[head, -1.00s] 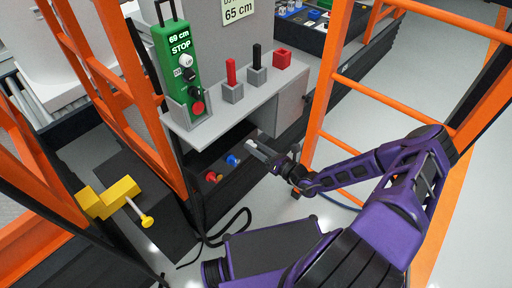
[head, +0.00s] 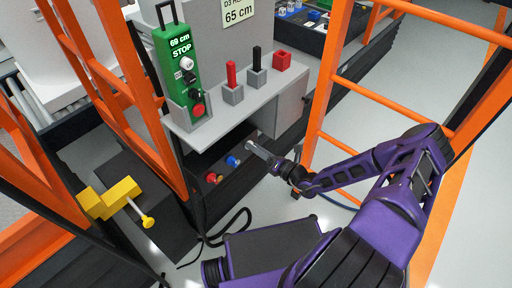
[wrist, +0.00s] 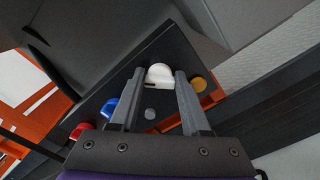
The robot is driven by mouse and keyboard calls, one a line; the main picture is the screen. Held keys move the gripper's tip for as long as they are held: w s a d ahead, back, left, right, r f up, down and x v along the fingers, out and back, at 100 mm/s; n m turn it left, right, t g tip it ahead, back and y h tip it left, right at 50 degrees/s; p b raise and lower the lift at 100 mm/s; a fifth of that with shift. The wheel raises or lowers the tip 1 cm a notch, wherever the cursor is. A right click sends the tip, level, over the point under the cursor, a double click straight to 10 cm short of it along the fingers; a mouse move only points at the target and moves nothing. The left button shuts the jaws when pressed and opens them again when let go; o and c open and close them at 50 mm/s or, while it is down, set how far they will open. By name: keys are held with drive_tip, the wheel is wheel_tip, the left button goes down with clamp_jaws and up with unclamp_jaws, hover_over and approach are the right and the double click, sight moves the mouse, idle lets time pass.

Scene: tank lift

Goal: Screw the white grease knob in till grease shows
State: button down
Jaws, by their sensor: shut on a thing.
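The white grease knob (wrist: 158,75) shows in the wrist view on a dark panel. My gripper (wrist: 158,78) has one finger on each side of it and is shut on it. The fingers cover part of its sides. In the head view my gripper (head: 251,147) reaches the dark panel below the grey shelf, and the knob cannot be made out there. A grey round spot (wrist: 150,113) and a yellow-brown disc (wrist: 200,83) show near the knob. I cannot tell whether either is grease.
A blue knob (head: 233,161) and a red knob (head: 212,178) sit left of my gripper. The grey shelf (head: 192,133) overhangs the panel, with a green STOP box (head: 180,60) above. Orange frame posts (head: 318,95) stand at both sides. A black cable lies on the floor.

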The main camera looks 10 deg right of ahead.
drive_tip(key=shift+m, duration=1.6)
drive_tip(key=shift+f, duration=0.1)
drive_tip(key=shift+c, duration=1.8)
unclamp_jaws()
drive_tip(key=p+v, duration=0.1)
drive_tip(key=v, duration=1.6)
drive_tip(key=shift+s+d, duration=0.15)
drive_tip(key=shift+s, duration=0.05)
